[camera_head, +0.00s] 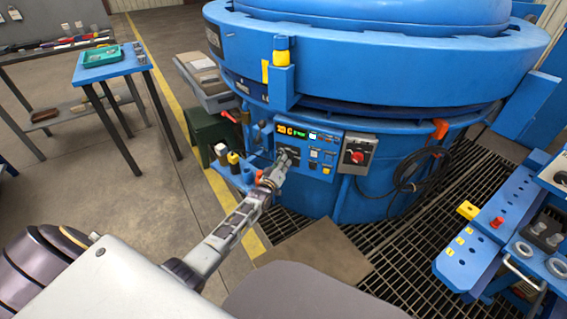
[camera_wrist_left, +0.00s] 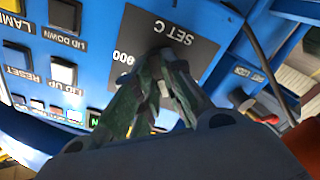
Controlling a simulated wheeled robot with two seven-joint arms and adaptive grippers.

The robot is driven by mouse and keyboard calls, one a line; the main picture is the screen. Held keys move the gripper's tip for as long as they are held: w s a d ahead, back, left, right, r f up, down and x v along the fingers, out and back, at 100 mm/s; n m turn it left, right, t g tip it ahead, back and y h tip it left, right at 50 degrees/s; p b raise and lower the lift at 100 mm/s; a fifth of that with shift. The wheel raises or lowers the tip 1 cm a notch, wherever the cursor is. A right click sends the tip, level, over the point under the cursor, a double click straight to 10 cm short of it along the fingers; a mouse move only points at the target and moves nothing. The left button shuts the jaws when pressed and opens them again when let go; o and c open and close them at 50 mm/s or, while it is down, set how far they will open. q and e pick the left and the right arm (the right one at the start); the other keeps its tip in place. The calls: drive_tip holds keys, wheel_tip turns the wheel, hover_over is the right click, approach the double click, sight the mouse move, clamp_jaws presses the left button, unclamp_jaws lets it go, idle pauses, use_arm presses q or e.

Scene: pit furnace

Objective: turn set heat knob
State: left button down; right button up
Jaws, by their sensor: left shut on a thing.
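The blue control panel (camera_head: 325,141) is on the side of the blue pit furnace (camera_head: 345,190). My left gripper (camera_head: 286,158) reaches the left part of this panel, below its lit display (camera_head: 291,130). In the left wrist view my left gripper (camera_wrist_left: 162,64) has its fingers closed together on the small dark set heat knob (camera_wrist_left: 160,52). The knob is on a dark plate (camera_wrist_left: 190,38) marked "SET C" and is mostly hidden by the fingertips. My right gripper is not in view.
Lid buttons and a reset button (camera_wrist_left: 18,82) lie close to the fingers. A grey box with a red knob (camera_head: 357,154) and a black cable coil (camera_head: 415,172) are to the right. A blue bracket with bottles (camera_head: 238,170) stands left of the panel.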

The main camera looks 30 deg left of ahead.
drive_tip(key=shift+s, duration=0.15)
use_arm(q)
drive_tip(key=c, duration=1.5)
unclamp_jaws()
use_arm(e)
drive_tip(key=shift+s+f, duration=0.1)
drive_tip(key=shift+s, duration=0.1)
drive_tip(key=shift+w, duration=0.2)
use_arm(q)
drive_tip(key=shift+s, duration=0.2)
drive_tip(key=s, duration=1.1)
drive_tip(key=shift+s+d, duration=0.25)
drive_tip(key=shift+s, duration=0.1)
drive_tip(key=shift+d, duration=0.1)
